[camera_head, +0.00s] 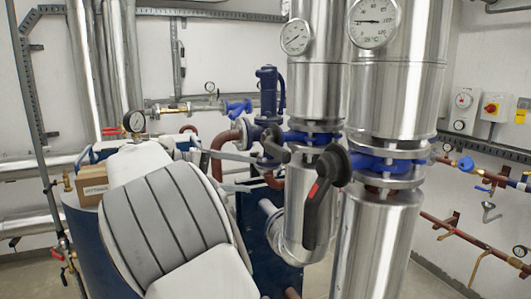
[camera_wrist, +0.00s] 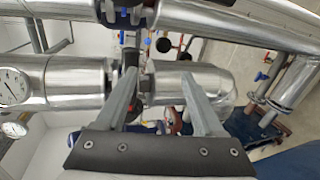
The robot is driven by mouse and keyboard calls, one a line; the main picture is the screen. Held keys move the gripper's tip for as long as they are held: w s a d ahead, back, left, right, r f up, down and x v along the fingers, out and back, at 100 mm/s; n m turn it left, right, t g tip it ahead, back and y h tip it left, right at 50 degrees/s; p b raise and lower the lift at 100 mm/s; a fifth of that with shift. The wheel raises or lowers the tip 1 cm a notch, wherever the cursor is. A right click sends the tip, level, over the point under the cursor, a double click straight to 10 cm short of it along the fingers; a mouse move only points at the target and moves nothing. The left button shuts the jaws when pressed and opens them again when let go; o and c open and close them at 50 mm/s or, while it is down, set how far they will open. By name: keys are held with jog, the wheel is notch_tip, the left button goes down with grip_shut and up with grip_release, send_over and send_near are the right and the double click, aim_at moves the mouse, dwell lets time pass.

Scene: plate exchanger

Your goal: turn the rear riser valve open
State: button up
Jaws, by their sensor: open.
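The rear riser valve (camera_head: 310,138) is blue and sits between flanges on the left silver riser in the head view. Its black handle (camera_head: 275,147) points left toward my gripper. My gripper (camera_head: 262,170) is open, with its two grey fingers reaching in from the left, close to the handle. In the wrist view, my gripper (camera_wrist: 160,73) spreads its fingers across the riser's flange area. A black handle (camera_wrist: 131,58) shows beside the left fingertip there; I cannot tell if they touch. The valve body is partly hidden by the fingers.
The front riser (camera_head: 378,235) stands close on the right, with a blue valve (camera_head: 385,160) and a black lever (camera_head: 320,192) with a red mark hanging down. A blue pump (camera_head: 268,90) and a rusty-red elbow (camera_head: 220,150) crowd the left. Dial gauges (camera_head: 373,22) sit above.

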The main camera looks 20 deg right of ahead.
aim_at(276, 154)
jog(key=w+a+r+h, duration=0.2)
jog(key=w+a+h, duration=0.1)
jog(key=a, duration=0.3)
jog(key=shift+m, duration=0.3)
jog(key=d+p, duration=0.1)
jog(key=d, duration=0.7)
jog(key=d+p, duration=0.1)
jog(key=d, duration=0.8)
jog(key=shift+w+d+r, duration=0.2)
grip_shut()
